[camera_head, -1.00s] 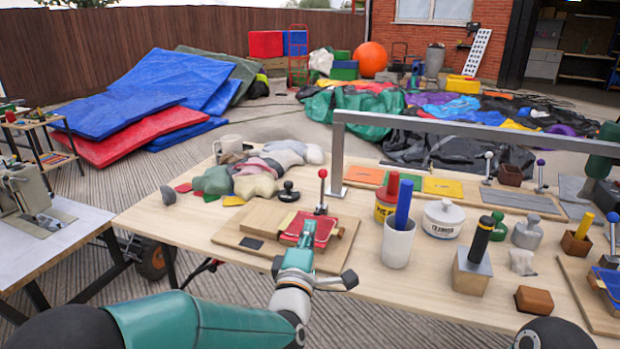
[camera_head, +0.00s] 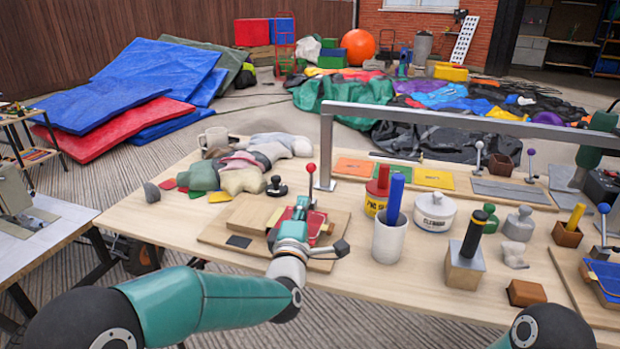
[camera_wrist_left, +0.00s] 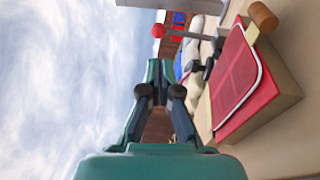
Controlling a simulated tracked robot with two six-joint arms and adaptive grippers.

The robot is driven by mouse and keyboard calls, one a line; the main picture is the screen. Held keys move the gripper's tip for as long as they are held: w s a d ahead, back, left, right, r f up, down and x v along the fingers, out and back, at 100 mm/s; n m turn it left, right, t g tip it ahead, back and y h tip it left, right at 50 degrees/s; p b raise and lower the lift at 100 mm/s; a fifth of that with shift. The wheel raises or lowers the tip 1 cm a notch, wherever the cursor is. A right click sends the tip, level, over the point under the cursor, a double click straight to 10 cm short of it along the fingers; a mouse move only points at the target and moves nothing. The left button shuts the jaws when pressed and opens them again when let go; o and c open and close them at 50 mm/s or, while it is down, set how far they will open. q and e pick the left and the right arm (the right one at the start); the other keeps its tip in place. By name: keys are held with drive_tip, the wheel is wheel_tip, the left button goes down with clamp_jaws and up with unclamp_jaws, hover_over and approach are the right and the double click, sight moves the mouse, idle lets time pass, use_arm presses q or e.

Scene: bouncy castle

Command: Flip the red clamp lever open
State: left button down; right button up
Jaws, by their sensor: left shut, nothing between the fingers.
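The red-knobbed clamp lever (camera_head: 310,190) stands upright on a wooden board (camera_head: 222,232). In the left wrist view its red ball (camera_wrist_left: 158,31) and grey stem (camera_wrist_left: 190,34) lie beyond the fingertips. A red panel (camera_wrist_left: 240,78) on a wooden block is at the right there; in the head view the red piece is partly hidden behind my gripper. My left gripper (camera_head: 296,222) is just in front of the clamp, below the knob. Its fingers (camera_wrist_left: 160,75) are shut and empty. I cannot tell whether they touch the clamp. My right gripper is out of view.
A grey metal frame (camera_head: 327,150) rises behind. Small bags (camera_head: 240,175) and a black knob (camera_head: 276,186) lie behind left.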

sight(311, 171)
use_arm(q)
drive_tip(key=p+x, duration=0.1)
drive_tip(key=x, duration=0.9)
